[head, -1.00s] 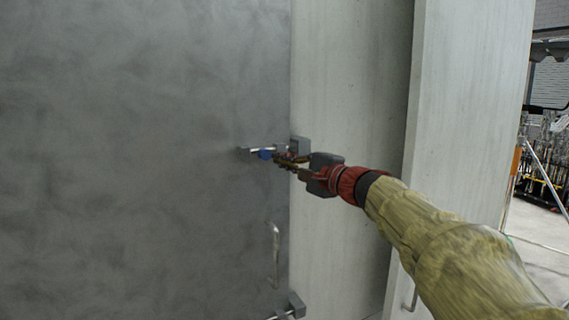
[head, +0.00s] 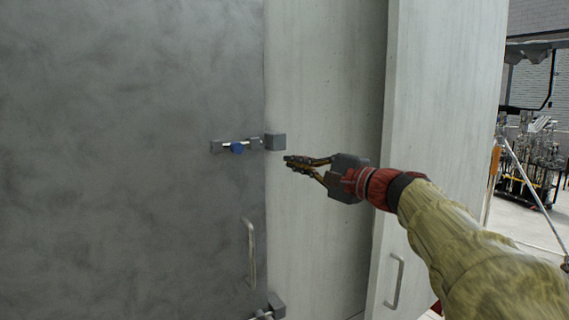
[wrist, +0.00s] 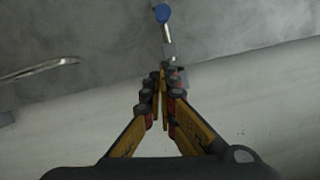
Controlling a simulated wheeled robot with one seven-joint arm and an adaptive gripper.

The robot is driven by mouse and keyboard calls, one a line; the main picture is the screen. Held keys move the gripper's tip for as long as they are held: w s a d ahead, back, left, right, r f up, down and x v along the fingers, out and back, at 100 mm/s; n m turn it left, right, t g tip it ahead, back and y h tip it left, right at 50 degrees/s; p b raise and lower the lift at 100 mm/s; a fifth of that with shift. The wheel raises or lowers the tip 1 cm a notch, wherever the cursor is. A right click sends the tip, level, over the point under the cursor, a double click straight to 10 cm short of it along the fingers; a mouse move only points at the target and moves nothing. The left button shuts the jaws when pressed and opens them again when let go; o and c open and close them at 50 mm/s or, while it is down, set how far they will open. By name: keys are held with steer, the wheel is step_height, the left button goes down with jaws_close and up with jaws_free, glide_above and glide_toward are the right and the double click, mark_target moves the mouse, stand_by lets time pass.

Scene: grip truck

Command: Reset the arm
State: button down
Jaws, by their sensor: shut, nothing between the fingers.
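My gripper (head: 290,161) is shut and empty in the head view. It is in front of the pale panel, to the right of the upper latch and apart from it in the picture. In the wrist view its fingers (wrist: 160,72) are together, pointing toward the latch. The latch (head: 228,146) is a metal bolt with a blue knob (head: 237,148), mounted on the dark grey door (head: 130,160). A grey block (head: 275,142) sits at the bolt's right end on the pale panel. The blue knob also shows in the wrist view (wrist: 162,13).
A metal handle (head: 250,252) is on the grey door below the latch, with a second latch (head: 272,306) at the bottom. A pale panel (head: 440,120) with a handle (head: 396,283) stands at the right. Beyond it are racks of equipment (head: 530,160) and open floor.

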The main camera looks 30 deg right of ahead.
steer(key=shift+s+r, duration=0.1)
steer(key=shift+s, duration=0.35)
